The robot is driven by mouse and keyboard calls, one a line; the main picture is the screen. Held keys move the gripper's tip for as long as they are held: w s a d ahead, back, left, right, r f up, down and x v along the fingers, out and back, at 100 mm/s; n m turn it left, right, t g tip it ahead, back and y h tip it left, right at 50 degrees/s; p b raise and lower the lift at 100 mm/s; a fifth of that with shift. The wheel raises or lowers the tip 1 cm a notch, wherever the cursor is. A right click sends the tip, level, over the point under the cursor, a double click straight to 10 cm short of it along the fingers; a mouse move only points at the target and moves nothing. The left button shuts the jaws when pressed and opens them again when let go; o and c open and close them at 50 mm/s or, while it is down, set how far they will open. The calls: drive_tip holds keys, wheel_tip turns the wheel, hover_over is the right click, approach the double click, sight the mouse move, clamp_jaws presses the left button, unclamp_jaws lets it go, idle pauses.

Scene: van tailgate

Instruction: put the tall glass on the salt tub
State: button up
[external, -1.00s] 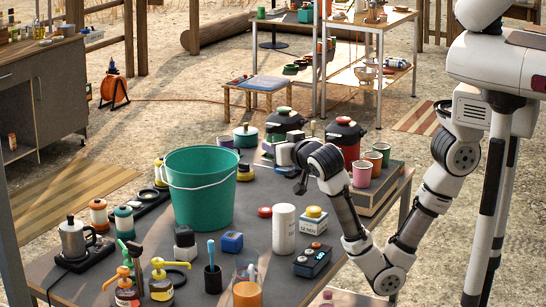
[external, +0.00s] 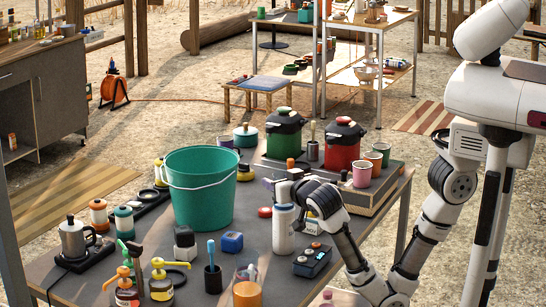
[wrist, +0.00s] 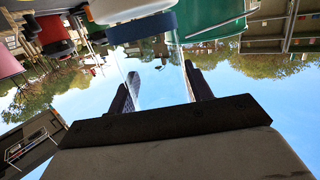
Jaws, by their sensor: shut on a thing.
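My gripper (external: 274,187) is over the middle of the table, just above and behind the white cylinder in the external view. In the wrist view my gripper (wrist: 163,86) is shut on the tall glass (wrist: 157,66), clear and see-through, its faint edges showing between the two dark fingers. The glass is hard to make out in the external view. A white tub with a dark blue lid (wrist: 142,27), apparently the salt tub, appears upside down beyond the fingers at the top of the wrist view.
A large green bucket (external: 198,190) stands left of my gripper. A white cylinder (external: 284,234) and a yellow-lidded tub (external: 313,226) are close by. A red pot (external: 343,148), a green pot (external: 284,138) and a pink cup (external: 362,174) stand behind.

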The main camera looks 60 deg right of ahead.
drive_tip(key=shift+f, duration=0.2)
drive_tip(key=o, duration=1)
drive_tip(key=shift+r, duration=0.1)
